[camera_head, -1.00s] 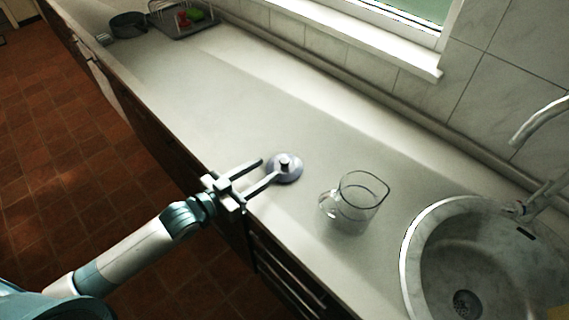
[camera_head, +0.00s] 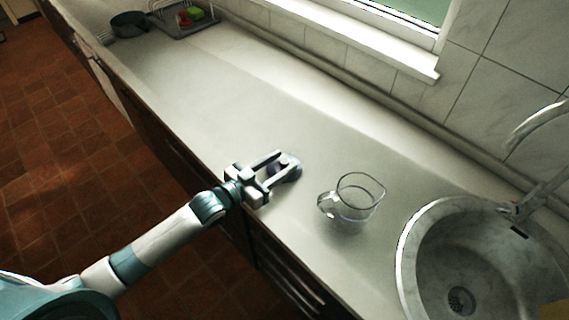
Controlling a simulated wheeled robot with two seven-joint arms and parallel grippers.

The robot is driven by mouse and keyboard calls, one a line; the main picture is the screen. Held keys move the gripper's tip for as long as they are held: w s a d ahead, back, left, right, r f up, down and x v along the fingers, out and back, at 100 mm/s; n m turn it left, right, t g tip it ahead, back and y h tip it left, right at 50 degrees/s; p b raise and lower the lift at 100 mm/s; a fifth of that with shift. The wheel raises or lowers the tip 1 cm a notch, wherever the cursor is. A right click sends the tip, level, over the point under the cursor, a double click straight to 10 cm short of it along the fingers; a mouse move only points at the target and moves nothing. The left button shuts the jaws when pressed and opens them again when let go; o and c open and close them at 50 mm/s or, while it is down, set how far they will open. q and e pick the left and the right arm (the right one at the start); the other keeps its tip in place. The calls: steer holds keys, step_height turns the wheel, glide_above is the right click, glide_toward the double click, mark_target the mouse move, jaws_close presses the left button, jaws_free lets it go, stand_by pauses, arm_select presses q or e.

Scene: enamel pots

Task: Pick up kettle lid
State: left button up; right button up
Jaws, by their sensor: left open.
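The kettle lid (camera_head: 291,175) is a round, dark bluish-grey disc with a dark knob on top. It lies flat on the pale countertop near the front edge. My left gripper (camera_head: 281,162) is open, and its fingers reach over the lid, one on each side of the knob as far as I can tell. The fingers and gripper body hide part of the lid. I cannot tell if the fingers touch the knob. My right gripper is not in the view.
A clear glass jug (camera_head: 354,203) stands to the right of the lid, with its handle facing left. A round sink (camera_head: 408,253) with a faucet (camera_head: 537,122) is farther right. A dark pot (camera_head: 129,24) and a dish rack (camera_head: 184,20) stand at the far left. The counter (camera_head: 235,100) between is clear.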

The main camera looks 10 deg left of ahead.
arm_select(q)
steer(key=shift+x, duration=1)
jaws_close()
